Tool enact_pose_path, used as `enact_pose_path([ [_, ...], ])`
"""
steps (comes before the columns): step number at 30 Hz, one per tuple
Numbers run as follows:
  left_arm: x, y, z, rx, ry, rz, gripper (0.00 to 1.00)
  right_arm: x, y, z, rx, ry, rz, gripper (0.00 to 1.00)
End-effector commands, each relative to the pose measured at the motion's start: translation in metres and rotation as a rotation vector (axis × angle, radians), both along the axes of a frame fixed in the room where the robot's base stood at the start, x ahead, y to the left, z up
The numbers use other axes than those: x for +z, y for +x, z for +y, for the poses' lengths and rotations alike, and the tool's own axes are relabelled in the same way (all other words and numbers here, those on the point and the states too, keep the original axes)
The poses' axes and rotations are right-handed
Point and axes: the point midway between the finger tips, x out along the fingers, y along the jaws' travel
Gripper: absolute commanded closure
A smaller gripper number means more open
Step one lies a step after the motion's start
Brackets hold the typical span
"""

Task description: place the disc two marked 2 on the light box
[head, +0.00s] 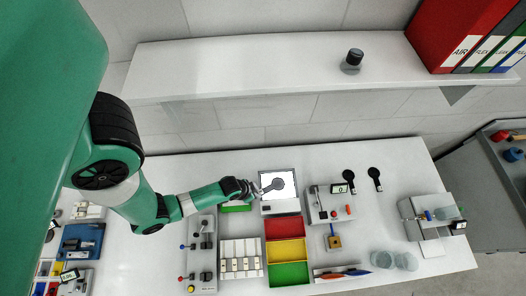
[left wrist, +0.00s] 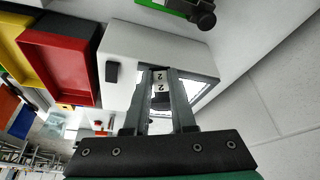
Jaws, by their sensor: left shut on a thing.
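The light box (head: 268,209) stands near the back of the bench, and its white panel faces up. My left gripper (head: 257,191) reaches over its left edge and is shut on the handle of disc two (head: 278,184), a dark round paddle. The disc shows against the bright panel; whether it touches the panel I cannot tell. In the left wrist view the gripper (left wrist: 160,84) grips the tab with the label 2 (left wrist: 160,76), and the light box (left wrist: 135,50) lies beyond the fingers. My right gripper is not in view.
Red (head: 284,228), yellow (head: 287,250) and green (head: 289,274) trays lie in front of the light box. An instrument (head: 328,206) stands to its right, with two black paddles (head: 349,177) (head: 375,174) behind. A shelf (head: 250,70) overhangs the back.

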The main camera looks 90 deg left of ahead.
Motion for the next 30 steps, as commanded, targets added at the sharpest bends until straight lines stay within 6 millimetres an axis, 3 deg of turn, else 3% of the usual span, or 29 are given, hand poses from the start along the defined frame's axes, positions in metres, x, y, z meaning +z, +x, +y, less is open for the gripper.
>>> enact_pose_path([
  [5,-0.005,0.0,0.0,0.0,0.0,0.0,1.0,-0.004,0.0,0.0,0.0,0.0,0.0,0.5],
  [6,-0.005,0.0,0.0,0.0,0.0,-0.001,0.75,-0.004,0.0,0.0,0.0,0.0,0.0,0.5],
  [12,-0.004,0.0,0.0,0.0,0.0,0.0,0.42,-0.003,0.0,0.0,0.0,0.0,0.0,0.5],
  [22,0.001,-0.001,-0.001,0.0,0.0,-0.001,0.42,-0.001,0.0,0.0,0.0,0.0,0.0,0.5],
  [30,0.045,-0.018,-0.008,0.001,0.0,-0.002,0.42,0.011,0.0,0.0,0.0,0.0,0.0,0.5],
])
